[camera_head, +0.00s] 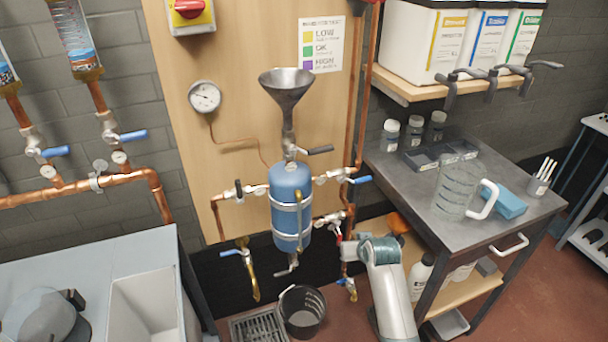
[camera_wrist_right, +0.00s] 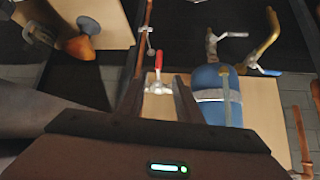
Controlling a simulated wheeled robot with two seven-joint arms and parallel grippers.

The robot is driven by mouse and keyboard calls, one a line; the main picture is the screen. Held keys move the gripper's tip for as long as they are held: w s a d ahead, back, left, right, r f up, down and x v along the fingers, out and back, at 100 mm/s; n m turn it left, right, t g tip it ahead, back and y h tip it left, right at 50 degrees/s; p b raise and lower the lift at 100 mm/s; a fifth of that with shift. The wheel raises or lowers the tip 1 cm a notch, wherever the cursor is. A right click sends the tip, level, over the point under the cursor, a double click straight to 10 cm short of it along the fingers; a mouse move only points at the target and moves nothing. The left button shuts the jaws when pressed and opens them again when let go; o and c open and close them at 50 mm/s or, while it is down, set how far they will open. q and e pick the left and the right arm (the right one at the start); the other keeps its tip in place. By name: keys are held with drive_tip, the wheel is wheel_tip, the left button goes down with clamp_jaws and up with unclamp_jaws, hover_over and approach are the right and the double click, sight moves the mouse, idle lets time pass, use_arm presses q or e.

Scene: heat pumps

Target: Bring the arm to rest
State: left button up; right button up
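My right arm (camera_head: 388,295) rises from the bottom of the head view, to the right of the blue tank (camera_head: 290,205) and left of the workbench. Its end is beside the lower copper pipe; the fingers are hard to make out there. In the right wrist view my right gripper (camera_wrist_right: 158,82) is open, its two dark fingers apart. A red-handled valve (camera_wrist_right: 158,62) shows between and beyond the fingertips; I cannot tell whether they touch it. The blue tank also shows just right of the fingers (camera_wrist_right: 208,82). My left gripper is not in view.
A metal workbench (camera_head: 405,180) with a glass jug (camera_head: 455,190) and a blue sponge (camera_head: 508,203) stands right of the arm. A black bucket (camera_head: 302,312) is on the floor below the tank. A funnel (camera_head: 287,88) sits above the tank. A sink (camera_head: 145,300) is at lower left.

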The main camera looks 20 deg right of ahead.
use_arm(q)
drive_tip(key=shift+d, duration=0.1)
use_arm(e)
drive_tip(key=s+a+f+n, duration=0.1)
drive_tip(key=s+a+f, duration=0.25)
drive_tip(key=f, duration=0.45)
drive_tip(key=s+a+f+n+g+y, duration=0.1)
drive_tip(key=s+a+f, duration=0.1)
drive_tip(key=s+f, duration=0.45)
drive_tip(key=s+a+f, duration=0.3)
drive_tip(key=f, duration=0.6)
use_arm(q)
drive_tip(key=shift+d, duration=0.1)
use_arm(e)
drive_tip(key=s+a+f+n, duration=0.1)
drive_tip(key=s+a+f, duration=0.2)
drive_tip(key=s+f, duration=0.2)
drive_tip(key=s+a+f+g+y, duration=0.1)
drive_tip(key=s+a+f, duration=0.2)
drive_tip(key=s, duration=0.9)
drive_tip(key=s+a+f+n+y, duration=0.1)
drive_tip(key=s+a+f, duration=0.1)
drive_tip(key=s+f, duration=0.6)
drive_tip(key=shift+s+a+f+n+g, duration=0.2)
drive_tip(key=shift+s+a+n+g, duration=0.15)
drive_tip(key=shift+s, duration=0.25)
